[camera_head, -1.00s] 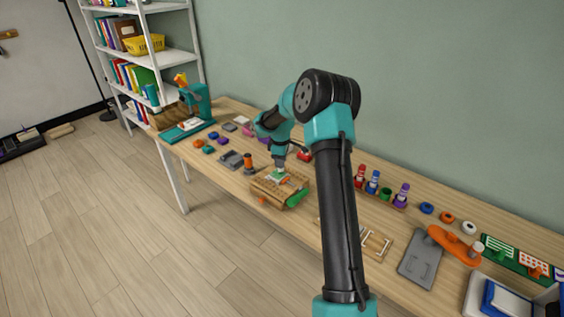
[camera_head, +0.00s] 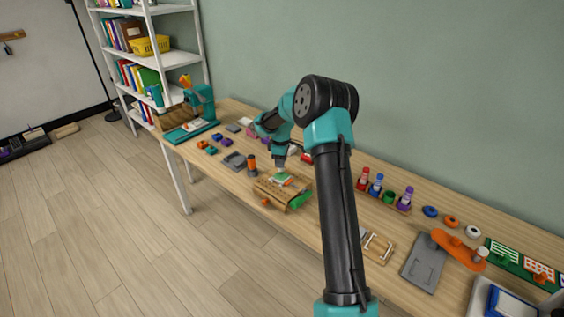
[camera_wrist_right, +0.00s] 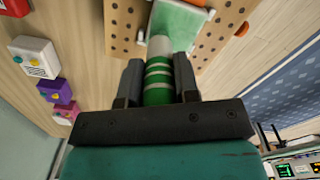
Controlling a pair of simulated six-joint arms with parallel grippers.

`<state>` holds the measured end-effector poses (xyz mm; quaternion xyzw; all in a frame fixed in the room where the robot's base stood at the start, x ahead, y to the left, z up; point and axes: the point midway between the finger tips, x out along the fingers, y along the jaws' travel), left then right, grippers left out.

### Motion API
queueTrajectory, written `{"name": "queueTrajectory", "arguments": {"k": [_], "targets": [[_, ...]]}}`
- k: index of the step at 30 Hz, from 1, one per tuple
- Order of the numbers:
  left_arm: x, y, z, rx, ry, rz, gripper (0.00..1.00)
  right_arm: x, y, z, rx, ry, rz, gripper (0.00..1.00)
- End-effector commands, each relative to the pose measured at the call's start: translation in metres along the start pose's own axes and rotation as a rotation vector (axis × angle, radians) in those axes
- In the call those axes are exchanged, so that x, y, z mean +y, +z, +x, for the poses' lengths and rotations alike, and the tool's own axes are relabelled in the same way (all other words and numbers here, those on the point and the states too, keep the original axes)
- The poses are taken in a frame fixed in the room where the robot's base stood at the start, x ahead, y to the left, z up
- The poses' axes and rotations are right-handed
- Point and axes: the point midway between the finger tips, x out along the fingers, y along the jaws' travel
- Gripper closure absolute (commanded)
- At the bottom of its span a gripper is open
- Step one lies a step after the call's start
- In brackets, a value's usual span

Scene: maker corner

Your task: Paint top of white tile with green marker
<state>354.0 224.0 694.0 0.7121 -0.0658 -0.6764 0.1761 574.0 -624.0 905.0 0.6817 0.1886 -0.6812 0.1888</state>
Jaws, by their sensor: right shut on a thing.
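My right gripper (camera_wrist_right: 158,82) is shut on the green marker (camera_wrist_right: 158,80), a green cylinder with white bands. The marker's pale end points at the tile (camera_wrist_right: 178,22), whose visible top is mostly green; I cannot tell whether they touch. The tile lies on a perforated wooden board (camera_wrist_right: 125,25). In the head view the right gripper (camera_head: 280,166) is over the tile (camera_head: 281,177) on the wooden board (camera_head: 268,192), and the marker is too small to make out. My left gripper is not in view.
A rack of coloured markers (camera_head: 385,193) stands right of the arm. A grey plate (camera_head: 424,262) and an orange tool (camera_head: 458,248) lie at the right. A teal press (camera_head: 200,105) stands at the far left.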

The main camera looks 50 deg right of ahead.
Motion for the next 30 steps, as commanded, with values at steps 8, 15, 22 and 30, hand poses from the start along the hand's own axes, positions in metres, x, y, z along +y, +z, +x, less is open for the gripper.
{"name": "queueTrajectory", "arguments": {"k": [8,15,22,30], "targets": [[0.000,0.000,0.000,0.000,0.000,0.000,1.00,-0.001,-0.001,0.001,0.000,-0.001,0.000,0.90],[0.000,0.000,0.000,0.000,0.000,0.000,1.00,-0.007,-0.004,0.000,-0.001,-0.002,-0.002,0.90],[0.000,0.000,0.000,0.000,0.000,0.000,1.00,-0.012,-0.007,-0.001,-0.001,-0.002,0.000,0.90],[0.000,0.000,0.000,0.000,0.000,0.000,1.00,-0.012,-0.006,-0.001,0.000,-0.001,0.000,0.90]]}}
